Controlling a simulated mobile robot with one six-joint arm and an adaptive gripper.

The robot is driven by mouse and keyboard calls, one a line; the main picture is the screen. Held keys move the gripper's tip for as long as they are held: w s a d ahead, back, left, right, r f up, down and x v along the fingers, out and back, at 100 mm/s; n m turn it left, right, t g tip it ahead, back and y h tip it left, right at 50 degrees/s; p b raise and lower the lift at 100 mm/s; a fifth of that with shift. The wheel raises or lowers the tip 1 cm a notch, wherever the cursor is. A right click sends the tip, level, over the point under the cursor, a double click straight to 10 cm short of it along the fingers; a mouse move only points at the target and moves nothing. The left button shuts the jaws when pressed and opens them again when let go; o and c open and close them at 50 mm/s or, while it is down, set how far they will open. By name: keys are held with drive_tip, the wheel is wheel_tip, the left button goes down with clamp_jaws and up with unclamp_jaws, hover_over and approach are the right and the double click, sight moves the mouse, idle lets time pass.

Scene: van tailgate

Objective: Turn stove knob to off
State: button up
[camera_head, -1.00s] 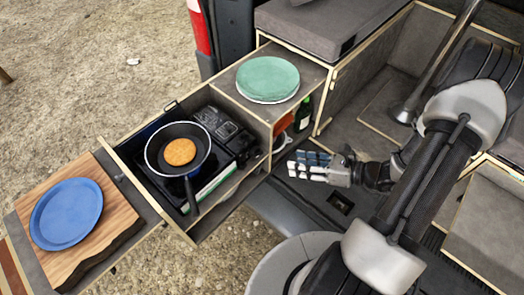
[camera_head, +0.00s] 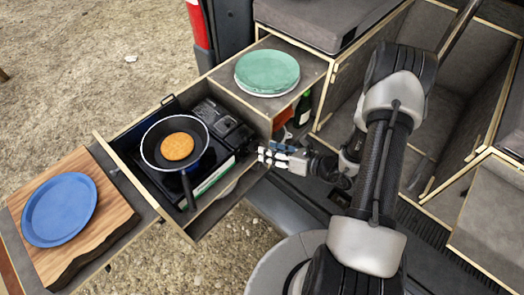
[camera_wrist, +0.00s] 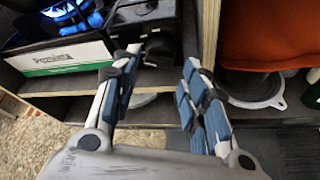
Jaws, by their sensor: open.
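The black camping stove (camera_head: 222,128) sits in the pulled-out drawer. A blue flame (camera_wrist: 70,12) burns on it in the wrist view. The dark stove knob (camera_wrist: 160,46) shows at the stove's front face, between my fingertips in the picture; whether they touch it I cannot tell. In the head view the knob is hidden. My gripper (camera_head: 264,156) is open, with its blue-padded fingers pointing at the stove's right end; it also fills the lower wrist view (camera_wrist: 160,65).
A dark frying pan (camera_head: 158,152) with a round brown patty (camera_head: 177,146) stands on the stove. Plates (camera_head: 267,72) rest on the cabinet, with a bottle (camera_head: 303,108) below. A wooden partition (camera_wrist: 209,40) stands right of the fingers. A blue plate (camera_head: 60,208) lies on a board (camera_head: 108,222).

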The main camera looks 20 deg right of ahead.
sight(255, 147)
drive_tip(key=shift+b+x, duration=0.35)
drive_tip(key=shift+x, duration=1.7)
drive_tip(key=shift+c, duration=0.2)
drive_tip(key=c, duration=0.7)
drive_tip(key=shift+c, duration=0.2)
drive_tip(key=shift+w+d+f+m+y+b, duration=0.15)
drive_tip(key=shift+m+y+b, duration=0.25)
drive_tip(key=shift+m+y, duration=0.9)
drive_tip(key=shift+s+f+m+y+b, duration=0.15)
drive_tip(key=shift+m+y+b, duration=0.3)
drive_tip(key=shift+m, duration=1.6)
drive_tip(key=shift+w+d+f+m+y+b, duration=0.15)
drive_tip(key=shift+m+y+b, duration=0.15)
drive_tip(key=shift+m+y, duration=1.05)
drive_tip(key=shift+m+h, duration=0.3)
drive_tip(key=shift+m, duration=0.2)
